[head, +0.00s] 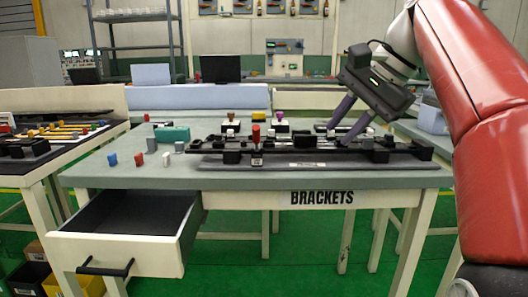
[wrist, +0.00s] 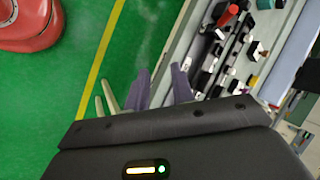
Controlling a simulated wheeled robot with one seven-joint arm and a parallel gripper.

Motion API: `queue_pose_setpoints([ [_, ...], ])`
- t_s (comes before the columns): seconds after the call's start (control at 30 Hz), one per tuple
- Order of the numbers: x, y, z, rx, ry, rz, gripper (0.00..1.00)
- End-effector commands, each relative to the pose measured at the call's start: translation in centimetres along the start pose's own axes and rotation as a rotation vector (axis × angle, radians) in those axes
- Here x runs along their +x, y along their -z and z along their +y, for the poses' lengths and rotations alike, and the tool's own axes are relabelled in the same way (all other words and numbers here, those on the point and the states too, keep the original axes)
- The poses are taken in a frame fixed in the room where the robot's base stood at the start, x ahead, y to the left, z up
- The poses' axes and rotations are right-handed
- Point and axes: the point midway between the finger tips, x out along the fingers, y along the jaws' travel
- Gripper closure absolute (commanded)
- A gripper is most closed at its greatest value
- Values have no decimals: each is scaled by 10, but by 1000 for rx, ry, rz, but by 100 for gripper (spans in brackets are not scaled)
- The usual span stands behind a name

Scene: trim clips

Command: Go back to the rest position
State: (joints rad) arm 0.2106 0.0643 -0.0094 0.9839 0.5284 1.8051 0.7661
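My gripper (head: 340,133) is at the right of the head view, tilted down over the right part of the fixture on the bench. Its two purple fingers stand apart with nothing seen between them. In the wrist view the gripper (wrist: 160,70) also shows its fingers spread and empty. The head view does not show clearly whether the fingertips touch anything on the fixture. My red arm comes in from the right edge.
The bench (head: 120,175) carries a dark fixture rail (head: 310,161), a teal block (head: 172,134) and several small red, blue and grey pieces at left. An open, seemingly empty drawer (head: 125,215) juts out at front left. Green floor lies around it.

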Motion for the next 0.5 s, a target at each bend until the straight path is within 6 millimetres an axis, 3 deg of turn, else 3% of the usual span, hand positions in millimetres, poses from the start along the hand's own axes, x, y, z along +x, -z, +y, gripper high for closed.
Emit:
queue_pose_setpoints([
  [0.27, 18, -13, 21, -70, -22, 51, 76],
  [0.5, 50, -34, 66, -204, -76, 130, 76],
])
